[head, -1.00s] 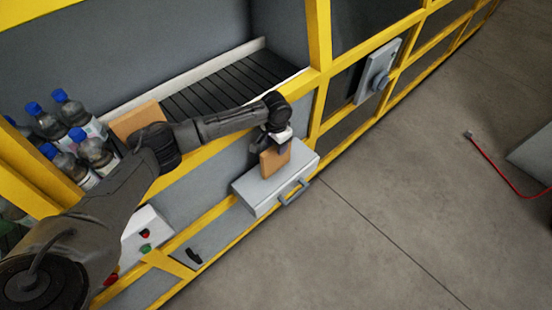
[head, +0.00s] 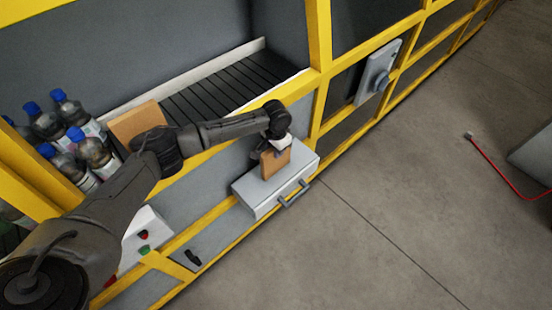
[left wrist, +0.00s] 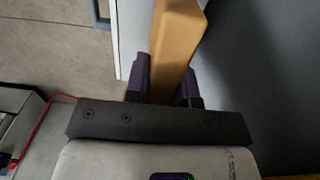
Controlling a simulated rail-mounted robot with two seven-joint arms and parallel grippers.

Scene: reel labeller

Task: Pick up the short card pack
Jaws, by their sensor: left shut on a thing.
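A small tan card pack (head: 275,163) stands upright at the top of the grey box with a handle (head: 262,193) on the front of the machine. My left gripper (head: 274,152) is over it and shut on it. In the left wrist view the pack (left wrist: 176,40) runs up between the two dark fingers (left wrist: 163,82). I cannot tell whether the pack's lower edge touches the box. My right gripper is not in view.
A larger tan block (head: 137,122) stands beside several blue-capped bottles (head: 75,130) at the left of the roller conveyor (head: 225,80). Yellow frame bars (head: 318,35) surround the opening. A red cable (head: 495,170) lies on open floor at the right.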

